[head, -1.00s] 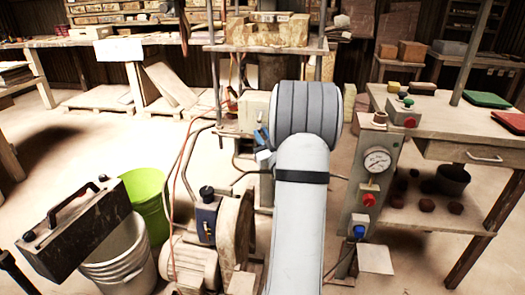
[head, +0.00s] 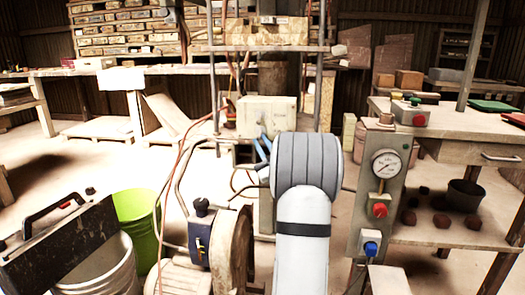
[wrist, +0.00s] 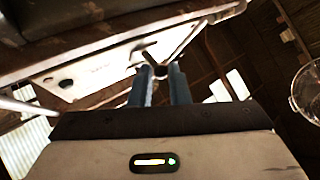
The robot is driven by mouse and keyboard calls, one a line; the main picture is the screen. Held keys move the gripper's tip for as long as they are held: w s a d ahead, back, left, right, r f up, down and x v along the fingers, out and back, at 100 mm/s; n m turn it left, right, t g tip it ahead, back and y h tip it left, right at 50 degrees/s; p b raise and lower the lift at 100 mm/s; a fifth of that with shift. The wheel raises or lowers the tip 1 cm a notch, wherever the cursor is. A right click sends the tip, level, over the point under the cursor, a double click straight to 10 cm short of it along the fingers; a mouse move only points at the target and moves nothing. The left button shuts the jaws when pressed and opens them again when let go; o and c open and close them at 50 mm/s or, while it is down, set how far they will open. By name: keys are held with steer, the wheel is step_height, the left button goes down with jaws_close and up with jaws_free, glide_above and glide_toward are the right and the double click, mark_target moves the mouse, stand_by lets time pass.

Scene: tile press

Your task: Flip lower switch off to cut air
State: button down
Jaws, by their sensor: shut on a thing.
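A pale box (head: 266,117) stands on the press frame, just beyond my arm. My gripper (head: 262,147) shows as blue fingers at the box's lower front, partly hidden by my wrist. In the wrist view my gripper (wrist: 160,72) has its two blue fingers close together at the edge of a pale plate (wrist: 100,65) with small print and openings. The fingertips are shut on a small dark part, which looks like the switch lever (wrist: 150,57). Its on or off position cannot be told.
A panel at right carries a gauge (head: 386,164), a red knob (head: 380,210) and a blue knob (head: 371,249). A motor and flywheel (head: 232,245) stand below left of the gripper. Hoses (head: 175,190) run beside the frame. Buckets (head: 138,215) stand at left.

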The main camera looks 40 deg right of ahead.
steer(key=shift+w+a+f+n+y, duration=0.1)
steer(key=shift+f+n+y, duration=0.05)
steer(key=shift+n+y, duration=0.3)
steer(key=c, duration=1.4)
jaws_free()
steer(key=shift+h, duration=0.25)
steer(key=p+v, duration=0.1)
steer(key=v, duration=0.6)
steer(key=shift+s+f, duration=0.25)
steer(key=shift+f, duration=0.1)
